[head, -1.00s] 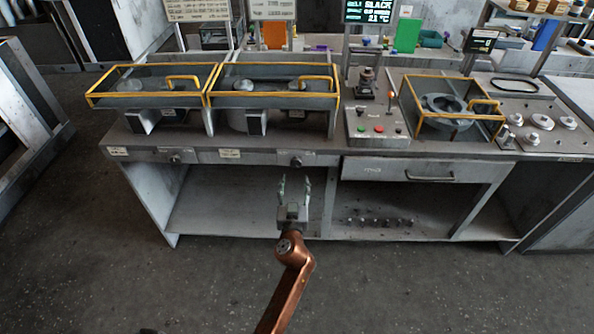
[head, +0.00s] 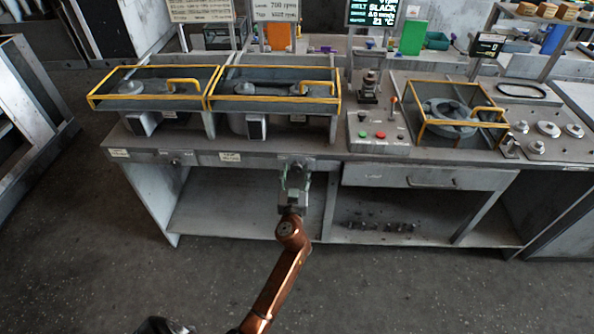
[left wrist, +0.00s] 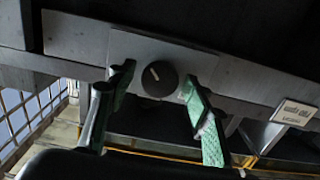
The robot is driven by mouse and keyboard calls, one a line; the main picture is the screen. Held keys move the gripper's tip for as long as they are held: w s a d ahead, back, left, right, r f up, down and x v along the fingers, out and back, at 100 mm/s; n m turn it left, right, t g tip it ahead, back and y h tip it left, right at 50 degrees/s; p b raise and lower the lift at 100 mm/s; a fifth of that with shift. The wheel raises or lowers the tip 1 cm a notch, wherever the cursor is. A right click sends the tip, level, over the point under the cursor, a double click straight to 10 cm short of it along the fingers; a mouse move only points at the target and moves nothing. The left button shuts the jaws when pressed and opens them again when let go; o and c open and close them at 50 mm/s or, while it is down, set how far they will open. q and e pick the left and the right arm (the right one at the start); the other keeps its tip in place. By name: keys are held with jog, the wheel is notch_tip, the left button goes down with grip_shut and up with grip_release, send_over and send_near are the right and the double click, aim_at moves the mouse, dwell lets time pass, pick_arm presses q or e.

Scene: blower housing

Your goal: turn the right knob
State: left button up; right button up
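The right knob (left wrist: 159,79) is a round black knob with a white pointer line, on a grey plate on the bench's front rail. In the left wrist view it sits between the two green-padded fingers of my left gripper (left wrist: 158,98), with a gap on each side. In the head view the left gripper (head: 296,180) reaches up to the rail and hides most of this knob. The left knob (head: 176,162) is on the same rail, further left. A dark piece at the bottom edge of the head view may be part of my right arm; the right gripper's fingers do not show.
Two yellow-framed guards (head: 274,88) stand on the bench above the rail. A drawer (head: 430,178) is to the right. The open shelf (head: 235,212) below holds small parts at its right. A white label (left wrist: 295,113) is beside the knob plate.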

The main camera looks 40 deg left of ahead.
pick_arm(q)
jog(key=c, duration=1)
